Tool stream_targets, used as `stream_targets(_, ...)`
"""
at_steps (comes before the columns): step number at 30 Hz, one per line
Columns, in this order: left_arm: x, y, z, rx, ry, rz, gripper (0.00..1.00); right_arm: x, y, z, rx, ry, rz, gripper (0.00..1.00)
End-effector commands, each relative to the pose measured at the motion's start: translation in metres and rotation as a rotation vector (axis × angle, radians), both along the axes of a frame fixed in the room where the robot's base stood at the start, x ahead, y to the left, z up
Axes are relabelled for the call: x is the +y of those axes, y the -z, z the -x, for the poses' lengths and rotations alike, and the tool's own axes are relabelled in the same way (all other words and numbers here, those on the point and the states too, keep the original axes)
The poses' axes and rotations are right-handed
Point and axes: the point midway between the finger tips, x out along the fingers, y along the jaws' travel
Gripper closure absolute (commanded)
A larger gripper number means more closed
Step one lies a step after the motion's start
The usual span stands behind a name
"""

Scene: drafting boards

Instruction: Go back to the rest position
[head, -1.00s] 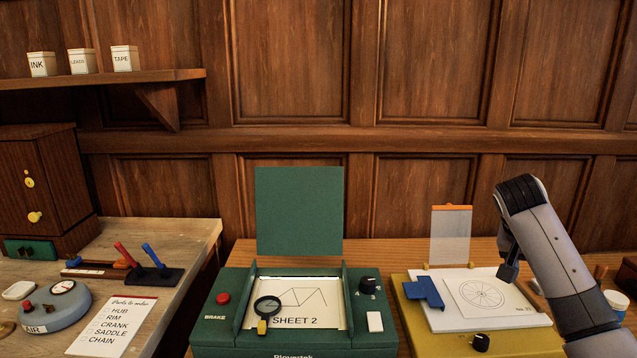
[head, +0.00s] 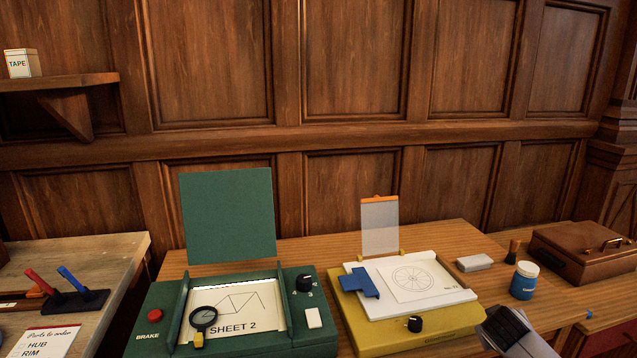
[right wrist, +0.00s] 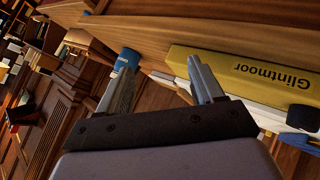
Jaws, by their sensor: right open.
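My right gripper (right wrist: 163,85) is open and empty in the right wrist view, its two fingers apart. The yellow drafting board (head: 410,333) carries a white sheet with a wheel drawing (head: 415,281) and a blue piece (head: 360,282). Its side, marked Glintmoor (right wrist: 255,72), shows beyond the fingers in the right wrist view. My left gripper is not in view.
A green drafting board (head: 255,342) with Sheet 2 stands to the left. A blue jar (head: 524,281), a light block (head: 474,263) and a brown case (head: 585,252) are at the right. A pale table (head: 90,255) with pens and a list is at the far left.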

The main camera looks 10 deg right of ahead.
Motion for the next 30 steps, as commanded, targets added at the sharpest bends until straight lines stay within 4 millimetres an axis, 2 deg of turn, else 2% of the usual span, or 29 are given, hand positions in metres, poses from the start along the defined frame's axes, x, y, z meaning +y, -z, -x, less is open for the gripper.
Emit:
stream_targets(1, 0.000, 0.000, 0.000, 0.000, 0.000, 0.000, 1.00, 0.011, 0.021, 0.012, 0.015, -0.068, 0.000, 0.33)
stream_targets(3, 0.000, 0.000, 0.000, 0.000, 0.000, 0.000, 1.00, 0.027, 0.043, 0.025, 0.024, -0.160, -0.005, 0.33)
stream_targets(8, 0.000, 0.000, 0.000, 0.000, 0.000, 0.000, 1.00, 0.067, 0.086, 0.063, 0.031, -0.362, -0.031, 0.33)
stream_targets(12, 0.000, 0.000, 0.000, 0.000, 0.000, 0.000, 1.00, 0.104, 0.114, 0.105, 0.023, -0.527, -0.071, 0.33)
stream_targets(18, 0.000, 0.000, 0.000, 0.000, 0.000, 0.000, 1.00, 0.154, 0.133, 0.165, -0.010, -0.717, -0.142, 0.33)
stream_targets(26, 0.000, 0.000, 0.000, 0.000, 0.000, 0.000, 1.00, 0.202, 0.131, 0.232, -0.070, -0.877, -0.231, 0.33)
stream_targets(30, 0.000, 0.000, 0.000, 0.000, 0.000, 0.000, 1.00, 0.230, 0.134, 0.229, -0.132, -0.786, -0.322, 0.33)
